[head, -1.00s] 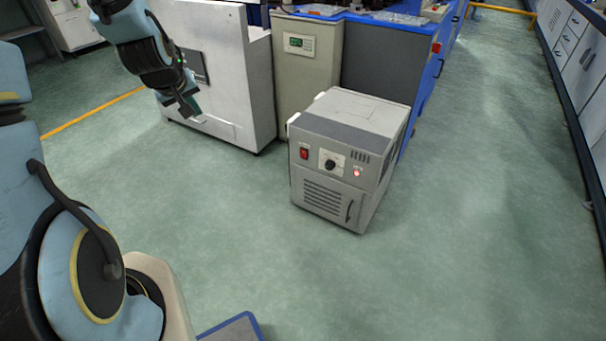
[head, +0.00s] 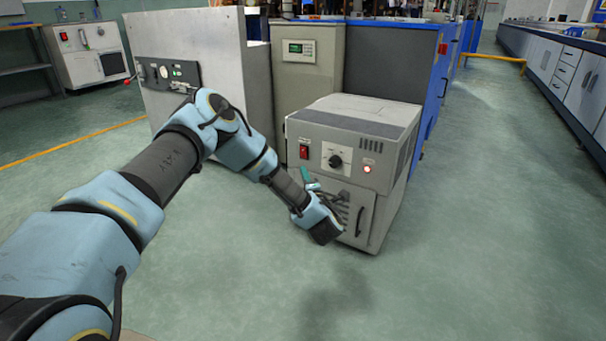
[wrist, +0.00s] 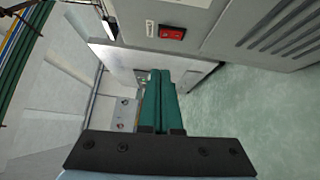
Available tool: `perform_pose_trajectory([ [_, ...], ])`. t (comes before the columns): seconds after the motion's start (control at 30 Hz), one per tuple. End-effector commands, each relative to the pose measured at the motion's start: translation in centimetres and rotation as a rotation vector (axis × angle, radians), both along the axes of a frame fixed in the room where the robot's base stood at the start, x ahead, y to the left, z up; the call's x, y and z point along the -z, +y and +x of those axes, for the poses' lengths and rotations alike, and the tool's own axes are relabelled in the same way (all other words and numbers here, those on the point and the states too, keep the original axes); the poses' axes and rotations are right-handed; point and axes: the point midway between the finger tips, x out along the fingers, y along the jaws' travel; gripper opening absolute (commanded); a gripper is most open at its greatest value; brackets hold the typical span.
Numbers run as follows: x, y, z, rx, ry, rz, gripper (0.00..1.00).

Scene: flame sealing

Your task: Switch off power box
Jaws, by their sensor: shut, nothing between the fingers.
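The power box is a grey cabinet (head: 350,118) on the floor in the middle of the head view. I cannot tell which way the switch is set.
A white machine (head: 195,75) with a dark control panel stands behind my arm on the left. A beige unit with a green display (head: 298,50) and a blue-edged machine (head: 395,65) stand behind the box. The floor (head: 480,240) to the right is clear.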

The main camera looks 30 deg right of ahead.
Motion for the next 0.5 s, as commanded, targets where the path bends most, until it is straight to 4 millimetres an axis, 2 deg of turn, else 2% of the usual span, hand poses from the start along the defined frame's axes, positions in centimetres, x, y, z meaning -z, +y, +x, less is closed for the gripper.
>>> perform_pose_trajectory([
  [0.03, 1.21, 0.09, -0.31, -0.017, -0.001, -0.02, 0.0],
  [0.1, 1.54, 0.23, -0.54, -0.033, -0.004, -0.036, 0.0],
  [0.5, 1.43, 0.28, -0.46, -0.04, -0.007, -0.043, 0.0],
])
